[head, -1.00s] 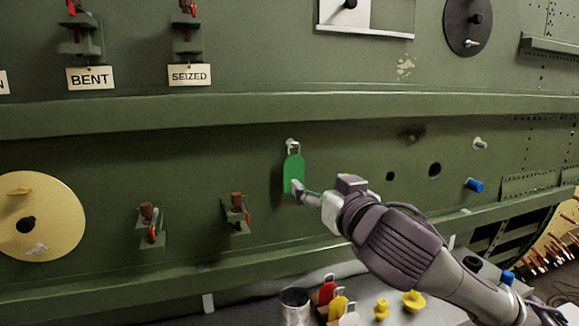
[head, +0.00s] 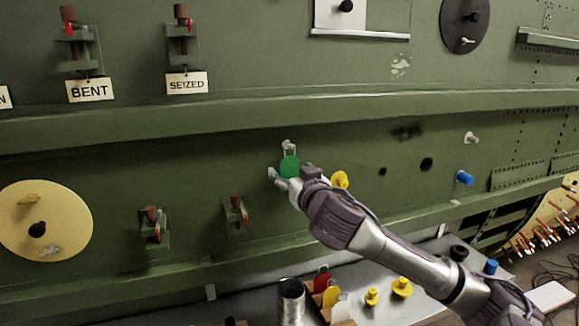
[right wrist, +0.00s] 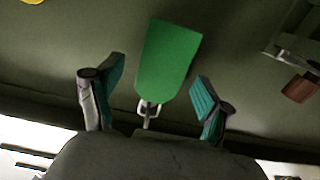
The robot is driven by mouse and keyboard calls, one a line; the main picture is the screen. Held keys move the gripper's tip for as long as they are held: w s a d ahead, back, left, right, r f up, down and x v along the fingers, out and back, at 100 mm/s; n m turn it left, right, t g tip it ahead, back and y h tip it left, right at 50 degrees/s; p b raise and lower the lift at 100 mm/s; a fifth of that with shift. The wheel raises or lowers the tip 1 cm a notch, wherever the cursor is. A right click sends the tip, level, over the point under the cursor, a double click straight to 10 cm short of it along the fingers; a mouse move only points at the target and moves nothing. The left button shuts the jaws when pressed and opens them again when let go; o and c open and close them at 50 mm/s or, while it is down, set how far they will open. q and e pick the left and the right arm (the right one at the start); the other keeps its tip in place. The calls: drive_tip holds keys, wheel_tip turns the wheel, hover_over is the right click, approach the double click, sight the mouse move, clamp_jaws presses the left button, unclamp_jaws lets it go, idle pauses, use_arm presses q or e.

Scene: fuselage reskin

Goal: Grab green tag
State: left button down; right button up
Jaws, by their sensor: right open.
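The green tag (head: 289,167) hangs from a small metal hook (head: 287,146) on the olive fuselage panel. In the head view my right gripper (head: 281,180) is in front of its lower part and hides some of it. In the right wrist view the green tag (right wrist: 168,60) stands between and beyond the two fingers of my right gripper (right wrist: 155,95). The fingers are spread, with a gap on each side of the tag. My left gripper is in neither view.
A yellow disc (head: 340,179) shows just right of my right gripper. Brown-handled clamps (head: 236,211) sit left on the panel. A blue peg (head: 464,178) sticks out at right. Below, a grey bench (head: 385,290) holds a metal can (head: 291,302), coloured tags and yellow knobs.

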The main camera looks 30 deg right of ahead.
drive_tip(key=shift+w, duration=0.25)
drive_tip(key=shift+s, duration=0.1)
drive_tip(key=shift+c, duration=1.2)
drive_tip(key=c, duration=0.7)
drive_tip(key=shift+r, duration=0.1)
